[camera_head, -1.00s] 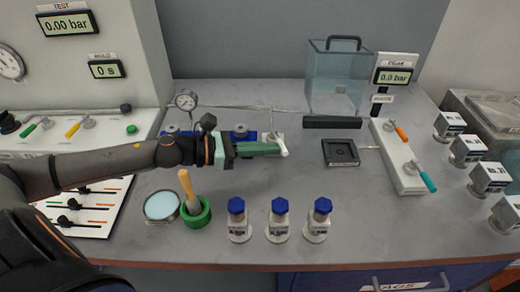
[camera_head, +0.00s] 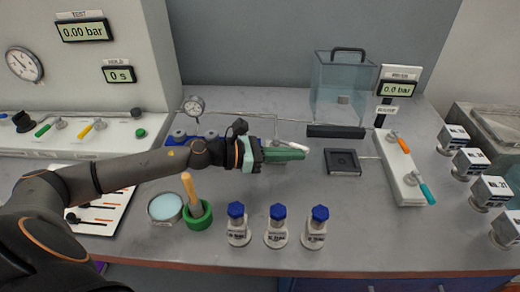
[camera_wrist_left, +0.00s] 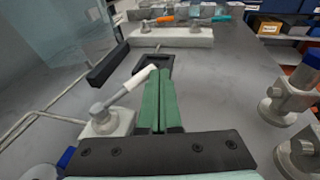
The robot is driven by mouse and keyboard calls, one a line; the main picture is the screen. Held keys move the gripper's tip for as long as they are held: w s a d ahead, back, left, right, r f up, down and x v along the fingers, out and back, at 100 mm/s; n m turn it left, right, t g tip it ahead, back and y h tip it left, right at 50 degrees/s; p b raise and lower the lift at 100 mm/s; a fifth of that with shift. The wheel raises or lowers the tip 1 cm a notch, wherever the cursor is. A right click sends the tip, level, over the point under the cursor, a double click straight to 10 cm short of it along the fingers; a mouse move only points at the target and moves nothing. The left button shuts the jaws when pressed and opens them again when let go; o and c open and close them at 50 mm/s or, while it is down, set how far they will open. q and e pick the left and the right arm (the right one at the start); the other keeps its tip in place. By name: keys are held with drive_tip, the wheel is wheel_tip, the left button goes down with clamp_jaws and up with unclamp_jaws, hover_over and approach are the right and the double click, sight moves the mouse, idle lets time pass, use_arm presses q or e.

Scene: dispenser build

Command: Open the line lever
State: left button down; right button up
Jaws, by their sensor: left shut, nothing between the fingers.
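A small valve with a white-handled lever, which I take to be the line lever, shows in the left wrist view (camera_wrist_left: 137,79) on a grey base (camera_wrist_left: 108,122). In the head view its white handle (camera_head: 291,146) shows just behind my left gripper (camera_head: 303,154), which hides most of the valve. My left gripper's green fingers (camera_wrist_left: 160,74) are shut and empty. They lie alongside the white handle, very near its tip; I cannot tell whether they touch it. My right gripper is not in view.
A black square tray (camera_head: 343,162) and a black bar (camera_head: 336,131) lie just beyond the fingers. A white block with orange and teal levers (camera_head: 404,172) stands right.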

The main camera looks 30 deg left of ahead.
use_arm(q)
drive_tip(key=shift+w+d, duration=0.35)
drive_tip(key=shift+w, duration=0.2)
drive_tip(key=shift+w+d+r+p, duration=0.1)
drive_tip(key=shift+w+d+p, duration=0.05)
drive_tip(key=shift+w+p, duration=0.45)
drive_tip(key=shift+w+d+p, duration=0.1)
drive_tip(key=shift+w+p, duration=0.4)
drive_tip(key=shift+p, duration=0.45)
drive_tip(key=shift+w+n+t+y+p, duration=0.45)
drive_tip(key=shift+n+t+y+p, duration=0.15)
drive_tip(key=shift+n+y+p, duration=0.1)
